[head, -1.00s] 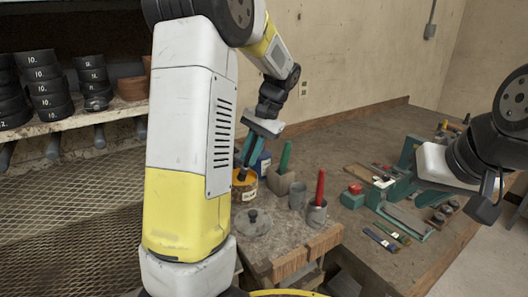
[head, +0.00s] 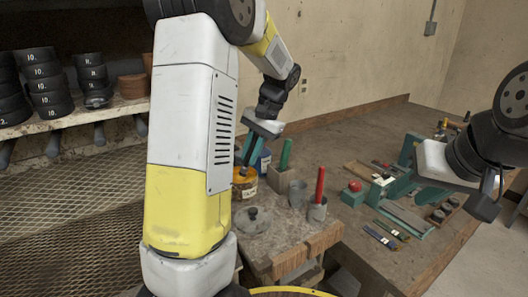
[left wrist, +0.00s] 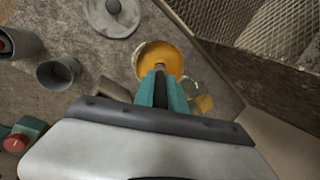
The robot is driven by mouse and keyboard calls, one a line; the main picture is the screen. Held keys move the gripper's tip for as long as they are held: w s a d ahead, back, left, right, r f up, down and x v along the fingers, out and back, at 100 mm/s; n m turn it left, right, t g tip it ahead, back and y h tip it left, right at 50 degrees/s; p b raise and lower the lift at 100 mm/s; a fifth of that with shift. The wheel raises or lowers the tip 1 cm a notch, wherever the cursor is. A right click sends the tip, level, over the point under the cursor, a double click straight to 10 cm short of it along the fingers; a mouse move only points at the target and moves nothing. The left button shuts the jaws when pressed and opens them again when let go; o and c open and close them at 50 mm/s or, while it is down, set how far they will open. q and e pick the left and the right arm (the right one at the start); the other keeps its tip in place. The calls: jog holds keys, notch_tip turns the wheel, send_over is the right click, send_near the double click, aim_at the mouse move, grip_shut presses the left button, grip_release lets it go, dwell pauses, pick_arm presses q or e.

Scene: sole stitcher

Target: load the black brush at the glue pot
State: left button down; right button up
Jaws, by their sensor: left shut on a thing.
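The yellow glue pot (head: 248,189) stands on the near left of the bench. In the left wrist view its round yellow-orange opening (left wrist: 181,62) lies just beyond the fingertips. My left gripper (head: 248,153) points down above the pot. Its teal fingers (left wrist: 161,90) are shut on the black brush, whose dark lower end (head: 240,173) reaches into the pot's mouth. The brush tip is hidden, and I cannot tell how much glue is on it. My right gripper (head: 488,198) is at the far right, away from the pot; its fingers are not clear.
A round lid (head: 252,222) lies in front of the pot. Beside it are a green-handled tool (head: 286,154) in a block, an empty grey cup (head: 297,194) and a red-handled tool (head: 320,185) in a can. A teal fixture (head: 405,180) stands further right. A blue container is close behind the pot.

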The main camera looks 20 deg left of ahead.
pick_arm(q)
jog(key=shift+r, duration=0.1)
jog(key=shift+r, duration=3.4)
